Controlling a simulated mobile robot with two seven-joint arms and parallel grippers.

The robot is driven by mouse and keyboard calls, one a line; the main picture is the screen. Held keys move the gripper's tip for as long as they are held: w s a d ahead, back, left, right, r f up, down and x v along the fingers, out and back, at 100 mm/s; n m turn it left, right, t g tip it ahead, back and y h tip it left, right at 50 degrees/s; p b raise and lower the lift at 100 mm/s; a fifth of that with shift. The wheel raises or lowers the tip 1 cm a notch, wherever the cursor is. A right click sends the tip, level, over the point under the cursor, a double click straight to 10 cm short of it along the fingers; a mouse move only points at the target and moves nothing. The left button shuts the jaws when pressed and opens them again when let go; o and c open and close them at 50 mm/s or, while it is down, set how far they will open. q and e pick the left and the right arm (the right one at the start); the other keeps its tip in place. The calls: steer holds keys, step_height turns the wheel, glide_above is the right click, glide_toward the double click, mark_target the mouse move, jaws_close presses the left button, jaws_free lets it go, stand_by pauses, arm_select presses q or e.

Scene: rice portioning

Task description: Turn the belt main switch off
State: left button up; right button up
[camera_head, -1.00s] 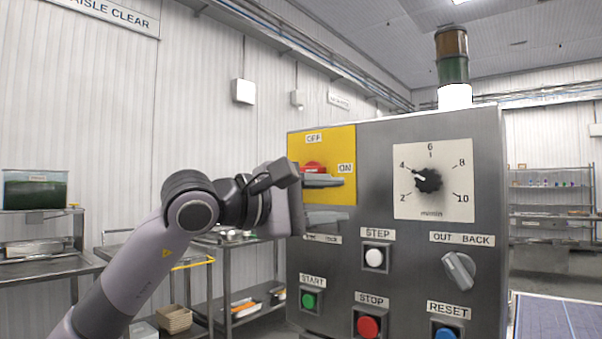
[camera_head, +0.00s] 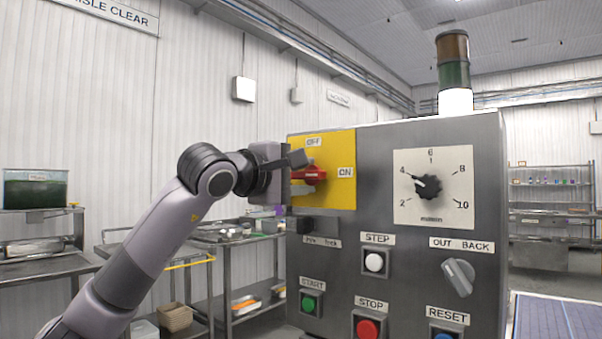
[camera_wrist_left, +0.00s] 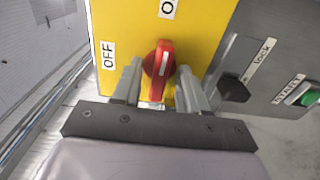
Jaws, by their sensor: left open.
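The belt main switch is a red rotary handle (camera_head: 310,174) on a yellow plate (camera_head: 345,194) at the upper left of the grey control panel. The OFF label is above it and the ON label to its right. The handle lies about level and points toward ON. It also shows in the left wrist view (camera_wrist_left: 159,62), in line with the ON label. My left gripper (camera_head: 293,174) is open at the switch. In the left wrist view its fingers (camera_wrist_left: 158,76) stand on either side of the handle. Whether they touch it I cannot tell. My right gripper is out of view.
Below the plate is a dark lock block (camera_head: 299,222). The panel (camera_head: 400,290) also carries a speed dial (camera_head: 428,186), STEP, START, STOP and RESET buttons, and an OUT/BACK knob (camera_head: 458,277). A steel rack (camera_head: 240,280) with trays stands behind my left arm.

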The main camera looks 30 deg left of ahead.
arm_select(q)
jaws_close()
